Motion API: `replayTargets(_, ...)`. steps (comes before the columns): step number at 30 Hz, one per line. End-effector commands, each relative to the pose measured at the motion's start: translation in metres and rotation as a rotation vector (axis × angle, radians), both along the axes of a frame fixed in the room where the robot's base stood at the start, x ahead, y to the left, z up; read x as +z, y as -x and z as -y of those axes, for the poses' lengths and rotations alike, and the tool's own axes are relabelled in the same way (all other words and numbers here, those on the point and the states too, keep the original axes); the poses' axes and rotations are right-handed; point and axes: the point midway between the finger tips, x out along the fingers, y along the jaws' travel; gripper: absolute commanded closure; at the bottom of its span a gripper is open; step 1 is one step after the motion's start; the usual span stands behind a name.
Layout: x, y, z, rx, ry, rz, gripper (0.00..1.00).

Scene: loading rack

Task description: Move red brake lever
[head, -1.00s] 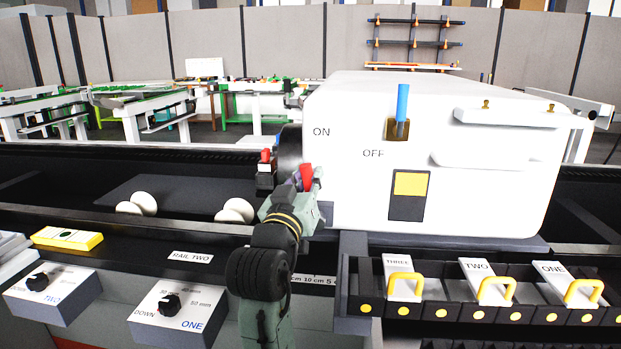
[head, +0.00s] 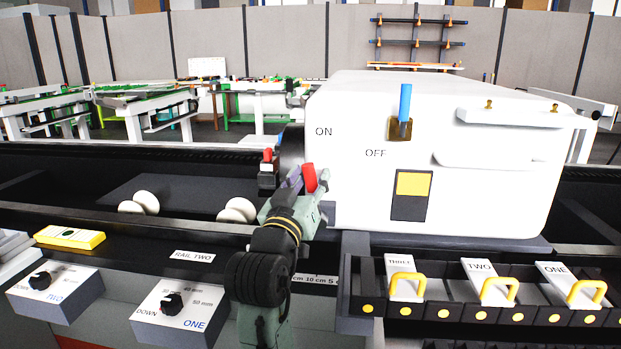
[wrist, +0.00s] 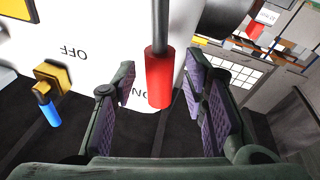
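The red brake lever shows in the wrist view as a red cylindrical handle (wrist: 160,78) on a grey rod. It lies between the two purple-padded fingers of my gripper (wrist: 165,95). The gripper is open, with a visible gap on each side of the handle. In the head view the red handle (head: 309,178) shows at the fingertips of my gripper (head: 307,186), in front of the left end of the white machine. The lever's base is hidden in the head view.
The white machine (head: 350,200) carries a blue lever (head: 404,104) between ON and OFF labels. A small red-topped part (head: 267,156) stands left of my gripper. Dial boxes (head: 178,308) and a rack with yellow-handled labelled pieces (head: 497,289) line the front.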

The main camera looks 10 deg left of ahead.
Motion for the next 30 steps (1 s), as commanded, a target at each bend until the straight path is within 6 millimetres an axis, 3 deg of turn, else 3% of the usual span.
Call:
replayTargets(6,-0.008,0.037,-0.007,0.002,0.001,0.000,0.60)
replayTargets(12,-0.013,0.059,-0.010,0.001,0.001,0.000,0.60)
replayTargets(24,-0.013,0.063,-0.010,0.000,0.000,0.000,0.60)
replayTargets(26,-0.009,0.065,-0.019,0.025,0.003,0.020,0.60)
replayTargets(29,0.009,0.076,-0.051,0.124,0.008,0.095,0.60)
replayTargets(30,0.019,0.084,-0.070,0.185,0.008,0.142,0.60)
